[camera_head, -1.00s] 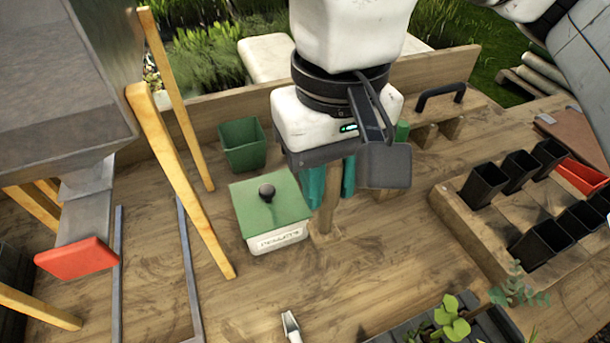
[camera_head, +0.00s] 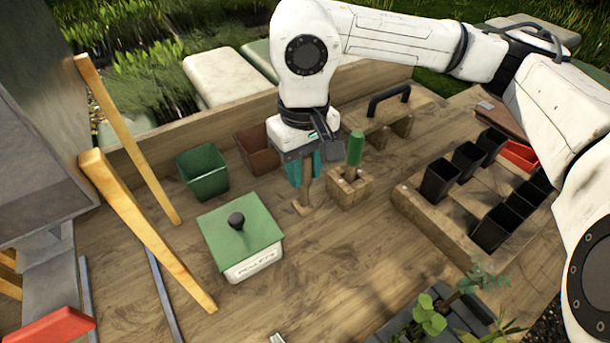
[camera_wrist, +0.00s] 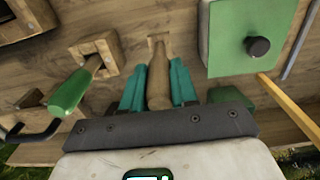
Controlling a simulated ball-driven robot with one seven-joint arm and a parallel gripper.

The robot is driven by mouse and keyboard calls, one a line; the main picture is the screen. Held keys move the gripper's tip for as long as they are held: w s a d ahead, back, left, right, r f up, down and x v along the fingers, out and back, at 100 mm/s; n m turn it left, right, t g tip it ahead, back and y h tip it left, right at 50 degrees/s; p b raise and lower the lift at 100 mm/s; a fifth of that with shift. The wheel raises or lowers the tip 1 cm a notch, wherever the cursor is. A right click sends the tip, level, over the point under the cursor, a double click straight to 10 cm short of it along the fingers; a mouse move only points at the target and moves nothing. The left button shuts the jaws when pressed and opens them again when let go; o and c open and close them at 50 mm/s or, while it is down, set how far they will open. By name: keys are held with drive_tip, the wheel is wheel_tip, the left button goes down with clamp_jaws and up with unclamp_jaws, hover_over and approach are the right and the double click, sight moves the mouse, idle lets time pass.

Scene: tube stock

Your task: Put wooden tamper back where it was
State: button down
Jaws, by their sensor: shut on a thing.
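The wooden tamper (camera_head: 308,190) is upright in my gripper (camera_head: 306,172), its square foot (camera_head: 303,207) down at or just above the bench top; I cannot tell if it touches. The teal fingers are shut on its shaft. In the wrist view the tamper (camera_wrist: 159,78) stands between the two fingers of my gripper (camera_wrist: 157,85), with its foot at the far end. My gripper is just left of a small wooden block holder (camera_head: 348,190) with a green-handled tool (camera_head: 355,148) standing in it.
A green-lidded pellets box (camera_head: 240,235) stands front left of the tamper. Green (camera_head: 203,172) and brown (camera_head: 258,152) pots are behind. A wooden rack of black pots (camera_head: 440,213) is on the right. A black-handled wooden float (camera_head: 385,112) lies behind the holder. Bare bench lies in front.

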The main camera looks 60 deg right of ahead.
sight(305, 179)
drive_tip(key=shift+d+f, duration=0.15)
drive_tip(key=shift+f, duration=0.1)
drive_tip(key=f, duration=0.2)
drive_tip(key=f+p, duration=0.1)
drive_tip(key=shift+w+d, duration=0.15)
drive_tip(key=shift+d, duration=0.1)
drive_tip(key=shift+f, duration=0.4)
drive_tip(key=shift+f, duration=0.2)
drive_tip(key=c, duration=0.9)
unclamp_jaws()
drive_tip(key=shift+r, duration=0.1)
drive_tip(key=shift+o, duration=0.2)
drive_tip(key=shift+r, duration=0.1)
drive_tip(key=shift+r, duration=0.2)
wheel_tip(305, 179, up, 12)
drive_tip(key=shift+f+b, duration=0.15)
drive_tip(key=shift+b, duration=0.6)
